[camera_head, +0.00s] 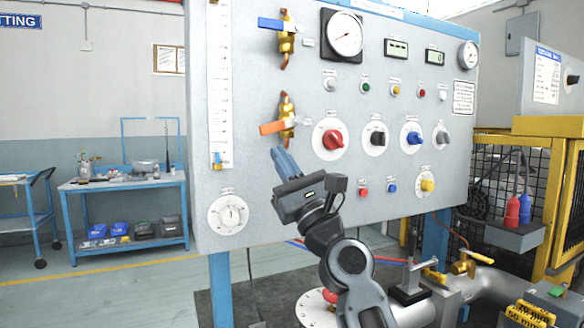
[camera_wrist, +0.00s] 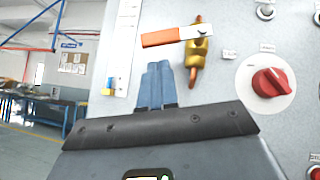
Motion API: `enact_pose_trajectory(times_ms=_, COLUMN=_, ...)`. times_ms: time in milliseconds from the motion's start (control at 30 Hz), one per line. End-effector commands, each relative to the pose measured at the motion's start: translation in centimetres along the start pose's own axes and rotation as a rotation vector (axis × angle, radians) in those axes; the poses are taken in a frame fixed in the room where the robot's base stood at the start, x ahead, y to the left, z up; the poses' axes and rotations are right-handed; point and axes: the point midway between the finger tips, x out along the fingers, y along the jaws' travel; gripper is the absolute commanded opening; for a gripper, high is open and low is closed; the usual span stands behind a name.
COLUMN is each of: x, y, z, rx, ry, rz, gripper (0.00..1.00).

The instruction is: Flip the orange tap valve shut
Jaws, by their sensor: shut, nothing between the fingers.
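The orange tap valve (camera_head: 272,127) is an orange lever on a brass body, on the left part of the grey panel. Its lever points left and lies roughly level, tilted slightly. It also shows in the wrist view (camera_wrist: 165,37), with the brass body at the lever's right end. My gripper (camera_head: 279,152) has its blue fingers together and holds nothing. The fingertips are just below the orange lever in both views. In the wrist view the fingers (camera_wrist: 157,68) appear apart from the lever by a small gap, though depth is hard to tell.
A blue-handled tap valve (camera_head: 275,24) sits above the orange one. A red knob (camera_head: 333,139) is to the right, and a white dial (camera_head: 228,214) is lower left. A clear vertical gauge (camera_head: 219,80) runs along the panel's left side. Two round gauges are higher up.

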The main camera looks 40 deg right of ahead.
Motion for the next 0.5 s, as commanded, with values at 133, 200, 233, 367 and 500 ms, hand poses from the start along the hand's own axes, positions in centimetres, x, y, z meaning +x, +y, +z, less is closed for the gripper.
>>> enact_pose_trajectory(times_ms=133, x=1.11, y=-0.07, z=1.13, rx=0.0, ry=0.0, rz=0.0, gripper=0.0)
enact_pose_trajectory(times_ms=200, x=1.28, y=-0.06, z=1.3, rx=-0.001, ry=0.0, rz=-0.001, gripper=0.0)
enact_pose_trajectory(times_ms=233, x=1.32, y=-0.06, z=1.35, rx=0.0, ry=0.0, rz=-0.001, gripper=0.0)
enact_pose_trajectory(times_ms=367, x=1.37, y=-0.03, z=1.41, rx=0.0, ry=0.0, rz=-0.001, gripper=0.0)
enact_pose_trajectory(times_ms=500, x=1.33, y=-0.02, z=1.37, rx=0.0, ry=0.0, rz=-0.001, gripper=0.0)
